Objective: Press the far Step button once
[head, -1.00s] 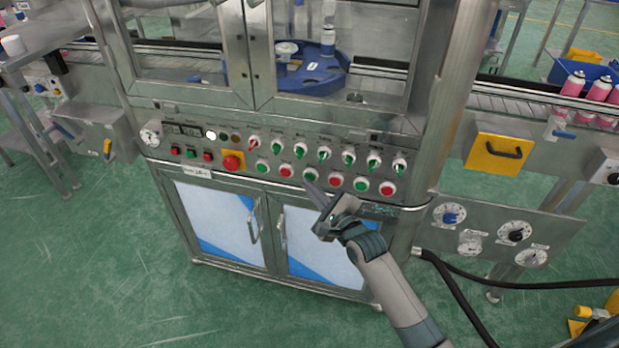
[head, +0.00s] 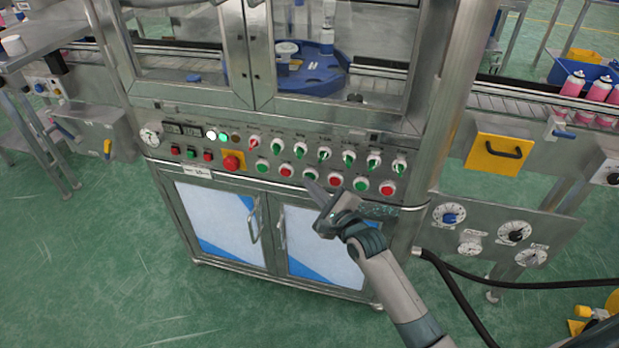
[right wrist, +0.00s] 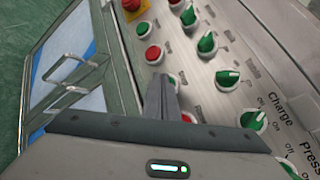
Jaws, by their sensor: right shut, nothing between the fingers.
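The control panel (head: 215,150) of the crimping machine carries a lower row of green and red push buttons. I cannot read which is labelled Step. A red button (right wrist: 153,53) lies on one side and another red one (right wrist: 187,117) is partly hidden behind the fingers. My left gripper is not in view.
Rotary switches (head: 323,153) stand in a row above the buttons. A red emergency stop (head: 233,161) is to the left. Cabinet door handles (head: 254,222) stick out below the panel. Black cables (head: 455,300) lie at the lower right.

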